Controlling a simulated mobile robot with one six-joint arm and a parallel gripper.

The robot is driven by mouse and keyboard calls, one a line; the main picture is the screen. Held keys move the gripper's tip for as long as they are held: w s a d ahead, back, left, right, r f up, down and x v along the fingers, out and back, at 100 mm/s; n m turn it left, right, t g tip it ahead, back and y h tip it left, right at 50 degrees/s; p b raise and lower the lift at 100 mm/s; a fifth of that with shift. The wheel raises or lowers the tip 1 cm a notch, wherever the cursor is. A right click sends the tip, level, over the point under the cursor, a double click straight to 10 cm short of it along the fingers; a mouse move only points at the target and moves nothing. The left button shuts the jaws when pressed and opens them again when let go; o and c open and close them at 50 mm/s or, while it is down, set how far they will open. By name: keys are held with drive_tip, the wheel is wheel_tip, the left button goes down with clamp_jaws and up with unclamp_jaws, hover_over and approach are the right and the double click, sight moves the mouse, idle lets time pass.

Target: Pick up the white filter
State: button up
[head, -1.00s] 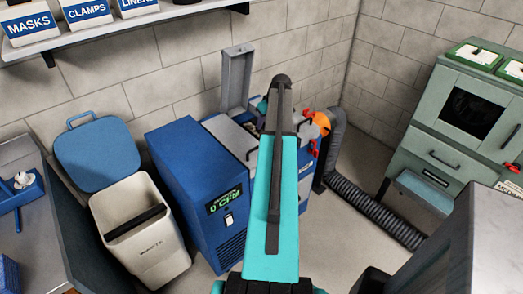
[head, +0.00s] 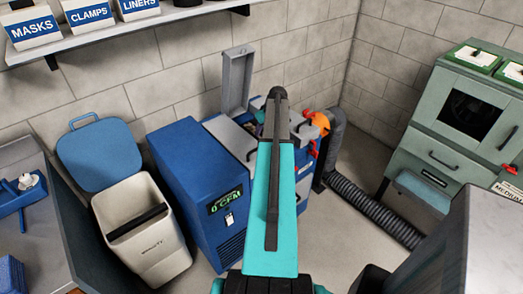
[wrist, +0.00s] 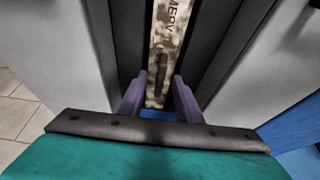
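In the wrist view, a narrow filter edge (wrist: 162,50) with dark letters reading "MERV" stands in a dark slot. Its face is mottled beige, white and brown; no plain white filter is seen. My gripper (wrist: 161,80) has its two purple fingers apart, one on each side of the filter's near end. Whether either finger touches it I cannot tell. In the head view, my arm hides the gripper and filter. The blue machine (head: 185,170) with a raised grey lid (head: 237,80) stands behind my arm.
A white bin (head: 145,235) with its blue lid (head: 98,155) up stands left of the machine. A grey ribbed hose (head: 365,205) curves along the floor to the right. A green cabinet (head: 445,140) stands at the right. A shelf (head: 95,35) with labelled boxes hangs at upper left.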

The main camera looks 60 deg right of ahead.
drive_tip(key=shift+c, duration=0.4)
clamp_jaws()
idle(1.4)
